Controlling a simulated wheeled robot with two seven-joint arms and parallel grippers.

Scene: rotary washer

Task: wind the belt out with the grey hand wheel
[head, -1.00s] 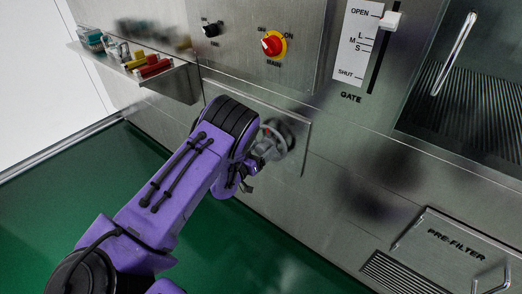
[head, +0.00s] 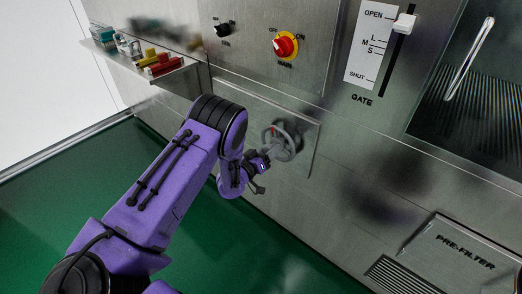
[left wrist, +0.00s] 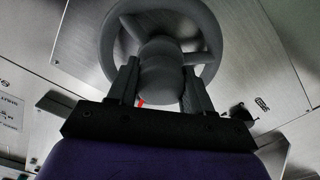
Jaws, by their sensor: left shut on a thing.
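The grey hand wheel (head: 296,147) stands out from a square steel plate on the machine front in the head view. It also fills the top of the left wrist view (left wrist: 211,48), with its round hub at the middle. My left gripper (head: 266,162) is at the wheel's near side. In the left wrist view its two dark fingers (left wrist: 160,84) lie on either side of the hub, shut on it. A small red mark shows between the fingers. The belt cannot be made out. My right gripper is not in view.
Above the wheel are a red and yellow main switch (head: 285,45), a small black knob (head: 222,30) and a gate slider (head: 404,23). A shelf (head: 178,77) with coloured items juts out at upper left. A pre-filter panel (head: 462,245) is at lower right. The green floor (head: 60,190) is clear.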

